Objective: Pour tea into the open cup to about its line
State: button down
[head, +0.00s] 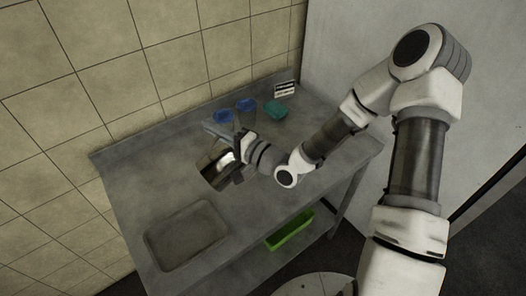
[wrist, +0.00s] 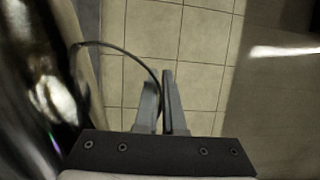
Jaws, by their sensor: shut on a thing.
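A shiny metal pot (head: 214,170) is at my gripper (head: 238,152) over the middle of the counter. In the wrist view the pot (wrist: 35,95) fills the left edge, and its thin dark curved handle (wrist: 118,50) runs to the fingers. My gripper (wrist: 163,90) is shut on this handle. I cannot tell the pot's tilt, or whether it touches the counter. Two blue round-topped things, perhaps cups, stand behind it, one at left (head: 223,115) and one at right (head: 246,104). A teal container (head: 276,109) is to their right. The open cup, its line and any tea cannot be made out.
A grey tray (head: 186,236) lies at the counter's front left. A small black-and-white card (head: 285,88) stands at the back right. A green bin (head: 290,231) sits on the lower shelf. Tiled wall is behind; the counter's right front (head: 335,160) is clear.

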jog(key=shift+w+d+r+m, duration=0.25)
jog(key=shift+d+r+m, duration=0.1)
jog(key=shift+r+m, duration=0.05)
jog(key=shift+d+p, duration=0.1)
jog(key=shift+p, duration=0.2)
jog(key=shift+w+d+r+m, duration=0.2)
jog(key=shift+w+d+m, duration=0.1)
jog(key=shift+d+m, duration=0.1)
jog(key=shift+w+d+r+m+t, duration=0.2)
jog(key=shift+w+d+m, duration=0.1)
jog(key=shift+d, duration=0.15)
jog(key=shift+w+d+r+m+t, duration=0.2)
jog(key=shift+w+d+m, duration=0.1)
jog(key=shift+d, duration=0.15)
dwell(1.1)
jog(key=shift+r+p, duration=0.1)
jog(key=shift+p, duration=0.2)
dwell(0.4)
jog(key=shift+w+d+r+m, duration=0.1)
jog(key=shift+d+m, duration=0.05)
jog(key=shift+m, duration=0.35)
dwell(0.4)
